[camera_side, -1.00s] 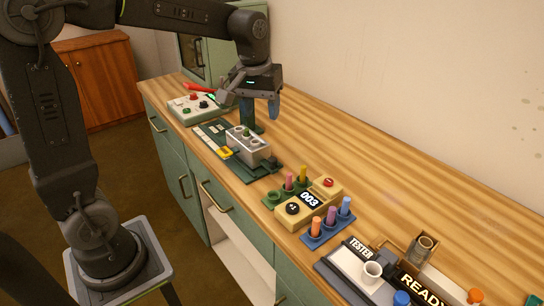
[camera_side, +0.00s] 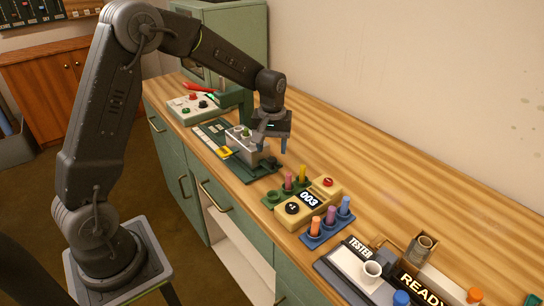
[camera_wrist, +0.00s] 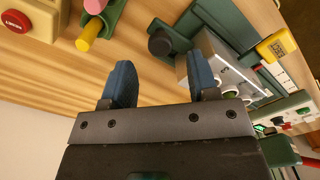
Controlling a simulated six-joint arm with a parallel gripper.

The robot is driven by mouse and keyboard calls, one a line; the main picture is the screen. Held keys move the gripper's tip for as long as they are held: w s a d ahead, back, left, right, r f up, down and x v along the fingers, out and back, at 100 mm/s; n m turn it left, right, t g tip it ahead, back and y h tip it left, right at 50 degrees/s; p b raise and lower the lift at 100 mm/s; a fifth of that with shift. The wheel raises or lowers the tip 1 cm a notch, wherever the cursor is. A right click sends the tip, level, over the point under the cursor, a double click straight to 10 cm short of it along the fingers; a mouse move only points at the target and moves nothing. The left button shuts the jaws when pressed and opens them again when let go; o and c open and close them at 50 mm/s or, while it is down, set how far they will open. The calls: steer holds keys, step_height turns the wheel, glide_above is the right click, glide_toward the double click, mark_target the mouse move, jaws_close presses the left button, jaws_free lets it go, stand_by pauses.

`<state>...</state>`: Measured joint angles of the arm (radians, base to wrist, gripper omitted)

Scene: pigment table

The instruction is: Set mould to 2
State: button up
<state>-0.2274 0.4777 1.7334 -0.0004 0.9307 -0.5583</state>
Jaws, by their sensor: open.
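The mould seems to be the grey metal block with round holes (camera_side: 243,146) on a dark green track (camera_side: 262,174). A yellow tag (camera_side: 226,152) sits at its front left, beside a row of pale marks on the track. In the wrist view the block (camera_wrist: 199,65), yellow tag (camera_wrist: 277,46) and a dark round knob (camera_wrist: 161,42) by the block's end show right of centre. Any number on the marks is unreadable.
A control box with buttons (camera_side: 187,112) and a green machine stand left of the track. A green rack with pink and yellow sticks (camera_side: 303,175), a counter reading 003 (camera_side: 326,186) and a blue stick rack (camera_side: 324,237) stand to the right. The back counter is clear.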

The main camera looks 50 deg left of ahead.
mark_target(272, 158)
steer(key=shift+f, duration=1.95)
steer(key=shift+c, duration=0.3)
jaws_close()
